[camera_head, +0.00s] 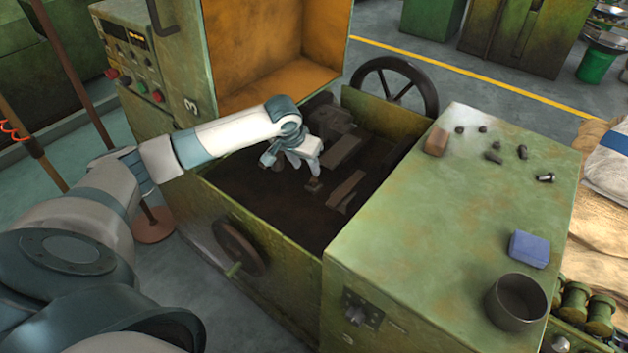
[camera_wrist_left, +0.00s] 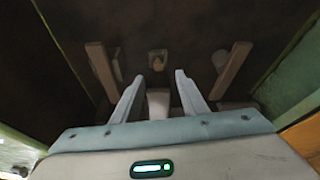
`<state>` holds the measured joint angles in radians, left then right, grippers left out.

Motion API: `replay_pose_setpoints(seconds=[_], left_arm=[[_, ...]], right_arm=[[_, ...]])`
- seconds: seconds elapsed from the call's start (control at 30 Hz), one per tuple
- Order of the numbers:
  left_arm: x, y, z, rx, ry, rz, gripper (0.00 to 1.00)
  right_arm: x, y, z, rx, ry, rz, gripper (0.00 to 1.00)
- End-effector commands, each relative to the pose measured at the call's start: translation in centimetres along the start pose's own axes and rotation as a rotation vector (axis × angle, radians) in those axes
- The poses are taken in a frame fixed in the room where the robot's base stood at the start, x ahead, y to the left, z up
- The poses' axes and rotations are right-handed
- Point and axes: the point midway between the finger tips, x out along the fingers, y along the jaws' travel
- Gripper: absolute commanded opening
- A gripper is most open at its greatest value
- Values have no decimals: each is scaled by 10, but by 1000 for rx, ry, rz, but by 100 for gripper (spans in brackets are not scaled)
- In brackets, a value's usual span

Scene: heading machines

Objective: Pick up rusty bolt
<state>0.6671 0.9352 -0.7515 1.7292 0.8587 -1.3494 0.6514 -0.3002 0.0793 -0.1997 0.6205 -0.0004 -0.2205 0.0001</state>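A small rusty-brown piece (camera_head: 314,185) lies on the dark floor of the machine's open bay. It looks like the rusty bolt, but it is too small to be sure. In the left wrist view a small brown piece (camera_wrist_left: 157,61) shows ahead of the fingertips, roughly centred between them. My left gripper (camera_head: 291,162) is inside the bay, pointing down above its floor. It also shows in the left wrist view (camera_wrist_left: 159,78), where its two fingers are apart with nothing gripped between them. My right gripper is not in view.
Metal blocks (camera_head: 345,150) and bars lie in the bay, between its green walls. The green machine top (camera_head: 440,230) at right carries several dark bolts, a shiny bolt (camera_head: 545,178), a brown block (camera_head: 436,141), a blue block (camera_head: 529,248) and a dark cup (camera_head: 515,302). A handwheel (camera_head: 395,85) stands behind.

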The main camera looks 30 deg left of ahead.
Motion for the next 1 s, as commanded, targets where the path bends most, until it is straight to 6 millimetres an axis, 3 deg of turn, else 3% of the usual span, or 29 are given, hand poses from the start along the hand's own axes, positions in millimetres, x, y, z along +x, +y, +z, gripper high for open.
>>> replay_pose_setpoints(seconds=[0.23, 0.77, 1.0], left_arm=[[31, 0, 0, -1, -1, 1, 40], [39, 0, 0, 0, -1, -1, 40], [59, 4, -2, -2, -2, 0, 40]], right_arm=[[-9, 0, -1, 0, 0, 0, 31], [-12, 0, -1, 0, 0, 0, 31], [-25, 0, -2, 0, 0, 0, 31]])
